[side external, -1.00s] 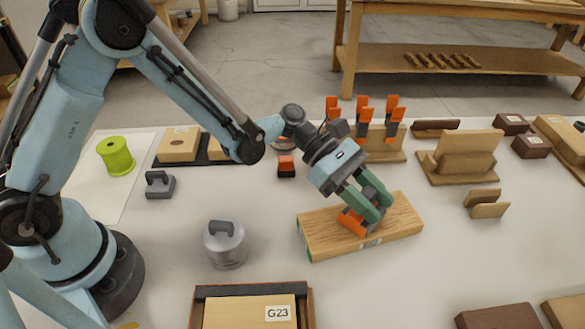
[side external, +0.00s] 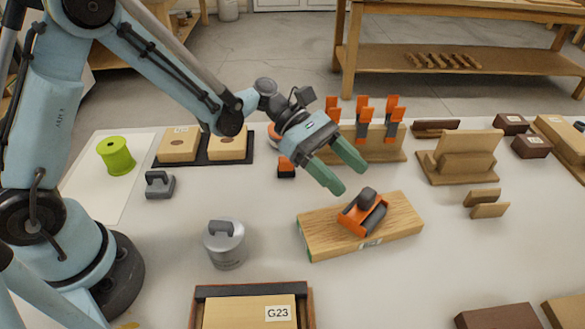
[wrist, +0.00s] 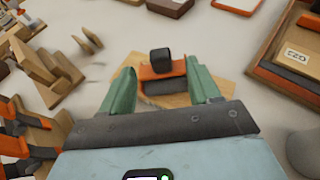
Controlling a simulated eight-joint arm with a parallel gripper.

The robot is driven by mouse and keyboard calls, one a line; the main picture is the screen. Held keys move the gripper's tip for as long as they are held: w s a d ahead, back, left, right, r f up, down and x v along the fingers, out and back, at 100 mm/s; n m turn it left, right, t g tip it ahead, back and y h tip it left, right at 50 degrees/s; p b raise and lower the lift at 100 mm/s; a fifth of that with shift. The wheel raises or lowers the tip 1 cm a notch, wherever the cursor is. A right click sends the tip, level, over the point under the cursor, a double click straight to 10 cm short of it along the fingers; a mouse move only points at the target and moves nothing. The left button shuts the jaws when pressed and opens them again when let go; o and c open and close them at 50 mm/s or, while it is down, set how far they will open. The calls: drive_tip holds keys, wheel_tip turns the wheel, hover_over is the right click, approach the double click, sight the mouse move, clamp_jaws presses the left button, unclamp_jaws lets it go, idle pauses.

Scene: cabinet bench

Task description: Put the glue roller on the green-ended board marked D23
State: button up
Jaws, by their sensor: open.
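The glue roller (side external: 363,212), orange with a dark grey roller and knob, rests on a light wooden board (side external: 405,222) in the side external view.
A tray (side external: 252,291) with a block marked G23 is in front. A rack of orange-handled tools (side external: 365,130) stands behind my gripper. A wooden stand (side external: 460,160) is at right.

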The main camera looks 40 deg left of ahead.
drive_tip(key=s+a+r+m+t+y, duration=0.2)
drive_tip(key=s+a+m+y, duration=0.3)
drive_tip(key=a+m, duration=0.4)
drive_tip(key=s+a+r+m+t+y, duration=0.3)
drive_tip(key=s+a+m+t+y, duration=0.2)
drive_tip(key=a+m+y, duration=0.3)
drive_tip(key=a+m, duration=0.1)
drive_tip(key=a, duration=0.2)
drive_tip(key=shift+a, duration=0.3)
